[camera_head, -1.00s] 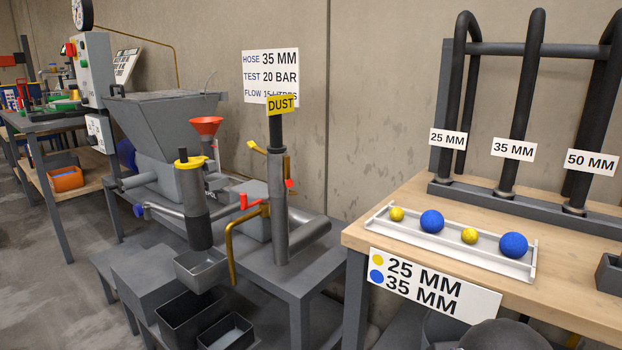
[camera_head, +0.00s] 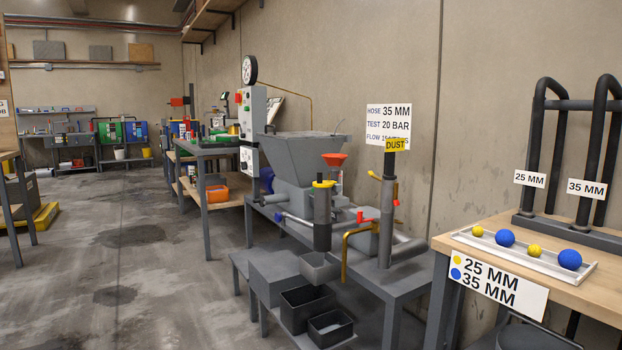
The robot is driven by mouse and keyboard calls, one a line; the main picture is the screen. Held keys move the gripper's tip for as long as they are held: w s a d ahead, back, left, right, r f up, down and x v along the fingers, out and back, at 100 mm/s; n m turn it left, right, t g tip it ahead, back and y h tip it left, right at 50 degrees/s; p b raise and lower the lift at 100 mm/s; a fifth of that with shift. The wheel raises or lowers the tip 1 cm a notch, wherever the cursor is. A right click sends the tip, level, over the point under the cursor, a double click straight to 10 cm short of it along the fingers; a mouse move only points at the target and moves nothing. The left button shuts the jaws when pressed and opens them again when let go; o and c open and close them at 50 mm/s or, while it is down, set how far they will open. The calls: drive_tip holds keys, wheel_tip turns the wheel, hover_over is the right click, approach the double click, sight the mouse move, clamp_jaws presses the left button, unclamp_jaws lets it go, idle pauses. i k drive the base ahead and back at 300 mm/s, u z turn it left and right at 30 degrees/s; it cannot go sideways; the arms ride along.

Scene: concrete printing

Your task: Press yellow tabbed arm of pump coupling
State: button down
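The pump coupling is a grey upright pipe (camera_head: 386,215) on the pump's grey stand, right of the hopper. A small yellow tab (camera_head: 374,175) sits on a short brass arm at its upper left side, sticking out to the left. A red tab (camera_head: 397,203) shows lower on its right side. A larger brass arm (camera_head: 345,255) hangs bent downward at the left, with a red piece (camera_head: 361,217) beside it. A yellow DUST tag (camera_head: 396,145) is at the pipe's top. My gripper is not in view, and nothing touches the tab.
A yellow-topped grey cylinder (camera_head: 322,218) stands left of the coupling, above a small grey bin (camera_head: 319,268). Dark open boxes (camera_head: 307,308) sit low in front. A wooden table (camera_head: 470,285) with blue and yellow balls stands at right. Concrete floor is open at left.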

sight(371, 173)
drive_tip(key=u, duration=0.25)
drive_tip(key=k, duration=0.6)
drive_tip(key=u, duration=0.8)
drive_tip(key=i, duration=1.65)
drive_tip(key=z, duration=0.85)
drive_tip(key=i, duration=0.45)
drive_tip(key=z, duration=0.35)
